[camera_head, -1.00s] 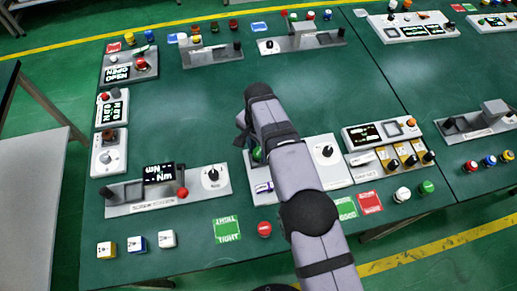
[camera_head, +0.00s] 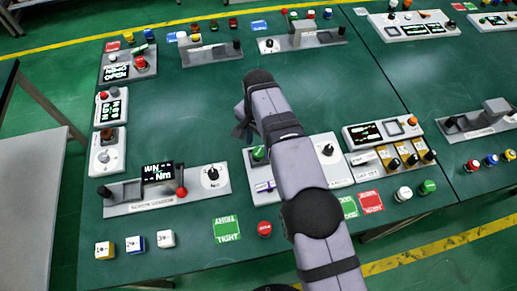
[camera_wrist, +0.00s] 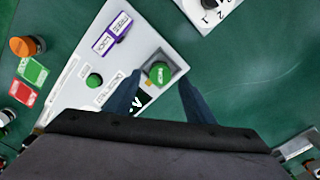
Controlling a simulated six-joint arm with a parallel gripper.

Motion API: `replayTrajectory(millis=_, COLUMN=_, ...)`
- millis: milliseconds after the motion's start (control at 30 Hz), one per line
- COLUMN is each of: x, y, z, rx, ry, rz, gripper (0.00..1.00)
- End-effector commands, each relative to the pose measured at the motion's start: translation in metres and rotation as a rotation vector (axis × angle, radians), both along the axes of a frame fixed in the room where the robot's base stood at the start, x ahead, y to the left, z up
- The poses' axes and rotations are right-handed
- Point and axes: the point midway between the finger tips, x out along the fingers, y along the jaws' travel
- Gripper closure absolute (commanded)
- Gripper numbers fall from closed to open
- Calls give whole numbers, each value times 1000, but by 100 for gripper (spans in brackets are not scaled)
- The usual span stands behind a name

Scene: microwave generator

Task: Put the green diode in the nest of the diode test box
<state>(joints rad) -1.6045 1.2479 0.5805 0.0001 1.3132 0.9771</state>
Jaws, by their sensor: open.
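A round green diode (camera_wrist: 159,73) sits in the grey square nest (camera_wrist: 176,70) of the white diode test box (camera_wrist: 147,43), seen in the wrist view. In the head view, a green round top (camera_head: 258,153) shows on the white box (camera_head: 329,149), just left of my arm. In the wrist view, my gripper (camera_wrist: 160,79) is open, with one finger on each side of the diode and visible gaps between. The head view mostly hides my gripper and the middle of the box behind my arm. How far the fingertips are above the box is unclear.
The box also carries a purple label (camera_wrist: 111,34) and a small green button (camera_wrist: 94,80). A slider device (camera_head: 165,190) stands to the left and a panel with several switches (camera_head: 385,145) to the right. The table centre behind my arm is clear.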

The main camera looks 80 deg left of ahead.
Motion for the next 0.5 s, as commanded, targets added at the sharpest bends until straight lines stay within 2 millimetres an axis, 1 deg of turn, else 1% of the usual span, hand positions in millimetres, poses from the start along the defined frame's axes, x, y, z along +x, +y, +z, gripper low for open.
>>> replayTrajectory(millis=200, x=0, y=2, z=43, rx=5, ry=0, rz=0, gripper=51)
replayTrajectory(millis=333, x=0, y=1, z=65, rx=4, ry=0, rz=0, gripper=51)
replayTrajectory(millis=500, x=0, y=0, z=80, rx=0, ry=0, rz=0, gripper=51)
